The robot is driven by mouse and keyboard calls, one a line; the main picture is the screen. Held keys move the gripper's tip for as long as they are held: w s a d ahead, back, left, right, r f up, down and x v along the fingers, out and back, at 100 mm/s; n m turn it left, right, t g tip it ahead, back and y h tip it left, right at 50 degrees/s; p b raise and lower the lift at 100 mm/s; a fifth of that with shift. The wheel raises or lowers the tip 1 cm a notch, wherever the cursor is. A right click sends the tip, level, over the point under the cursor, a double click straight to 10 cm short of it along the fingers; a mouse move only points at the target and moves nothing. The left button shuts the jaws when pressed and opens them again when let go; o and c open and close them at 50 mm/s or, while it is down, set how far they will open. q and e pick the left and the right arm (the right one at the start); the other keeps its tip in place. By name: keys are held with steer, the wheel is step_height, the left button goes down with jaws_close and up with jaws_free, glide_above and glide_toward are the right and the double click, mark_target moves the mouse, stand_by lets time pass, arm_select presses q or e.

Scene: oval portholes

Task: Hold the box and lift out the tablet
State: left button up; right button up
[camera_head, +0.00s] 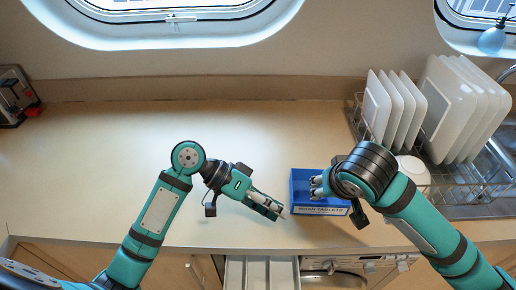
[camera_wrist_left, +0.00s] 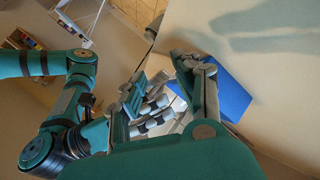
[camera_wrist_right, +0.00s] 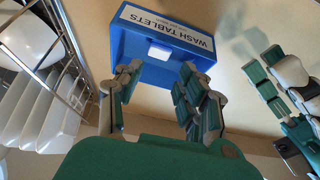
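The blue box (camera_head: 299,190), labelled WASH TABLETS, stands near the counter's front edge. In the right wrist view, its label (camera_wrist_right: 168,27) and one white tablet (camera_wrist_right: 160,53) inside it show. My right gripper (camera_head: 318,187) is over the box, pointing down, with its fingers (camera_wrist_right: 160,75) apart on either side of the tablet and nothing between them. My left gripper (camera_head: 276,208) is left of the box, fingers apart, fingertips close to its left side. In the left wrist view, the box (camera_wrist_left: 232,98) is partly hidden behind a finger; contact cannot be told.
A wire dish rack (camera_head: 440,190) with several white plates (camera_head: 445,105) and a white bowl (camera_head: 413,172) stands right of the box, near my right arm. A dark appliance (camera_head: 14,95) is at the far left. The counter's left and middle (camera_head: 100,160) are clear.

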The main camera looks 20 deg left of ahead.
mark_target(317, 170)
arm_select(q)
steer(key=w+a+r+m+t, duration=0.35)
steer(key=w+a+m, duration=0.5)
steer(key=w, duration=0.45)
steer(key=shift+m+h, duration=0.3)
steer(key=shift+m, duration=0.15)
steer(key=x, duration=1.7)
steer(key=shift+s+d, duration=0.3)
steer(key=shift+d, duration=0.25)
jaws_close()
